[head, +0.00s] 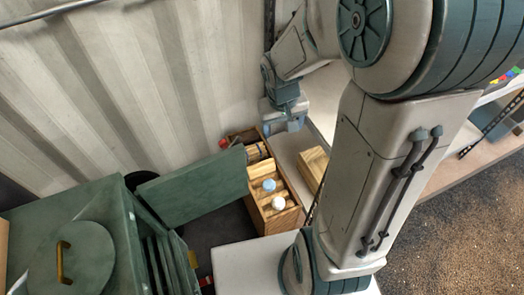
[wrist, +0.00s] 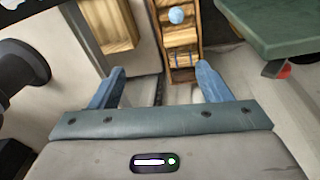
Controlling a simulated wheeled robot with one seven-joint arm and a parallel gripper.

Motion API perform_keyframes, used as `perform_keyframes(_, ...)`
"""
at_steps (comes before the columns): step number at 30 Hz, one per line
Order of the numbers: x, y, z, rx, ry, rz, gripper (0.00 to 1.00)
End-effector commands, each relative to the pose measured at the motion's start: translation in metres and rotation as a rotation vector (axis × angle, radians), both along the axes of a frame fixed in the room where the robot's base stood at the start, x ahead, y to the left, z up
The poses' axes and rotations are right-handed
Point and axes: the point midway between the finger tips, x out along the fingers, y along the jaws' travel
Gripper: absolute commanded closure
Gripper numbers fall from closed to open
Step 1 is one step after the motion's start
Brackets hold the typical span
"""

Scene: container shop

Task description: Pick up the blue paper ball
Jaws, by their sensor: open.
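The blue paper ball (head: 269,185) sits on top of the slatted wooden crate (head: 262,215), just behind a white ball (head: 278,203). In the wrist view the blue ball (wrist: 176,15) is near the top edge, beyond my fingertips, and the white ball is out of frame. My gripper (head: 285,124) is above the far end of the crate, apart from the ball. In the wrist view my gripper (wrist: 160,76) has its two blue fingers spread wide, with nothing between them.
A green panel (head: 195,185) stands close to the crate's left side, joined to a green cabinet (head: 130,245). A second wooden box (head: 313,168) is right of the crate on a pale surface. A corrugated wall (head: 130,85) rises behind.

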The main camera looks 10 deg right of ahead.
Motion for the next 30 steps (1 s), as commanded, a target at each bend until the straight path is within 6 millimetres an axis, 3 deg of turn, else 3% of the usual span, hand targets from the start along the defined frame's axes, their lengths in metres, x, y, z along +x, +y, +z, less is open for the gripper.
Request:
perform_keyframes(1, 0.008, 0.000, -0.045, 0.003, 0.022, 0.007, 0.29)
perform_keyframes(3, 0.019, 0.001, -0.085, 0.009, 0.042, 0.019, 0.29)
perform_keyframes(9, 0.041, 0.007, -0.192, 0.045, 0.085, 0.048, 0.29)
perform_keyframes(12, 0.047, 0.011, -0.231, 0.065, 0.100, 0.057, 0.29)
perform_keyframes(15, 0.050, 0.014, -0.256, 0.082, 0.108, 0.061, 0.29)
perform_keyframes(23, 0.052, 0.017, -0.293, 0.094, 0.116, 0.067, 0.29)
perform_keyframes(30, 0.052, 0.017, -0.339, 0.094, 0.115, 0.068, 0.29)
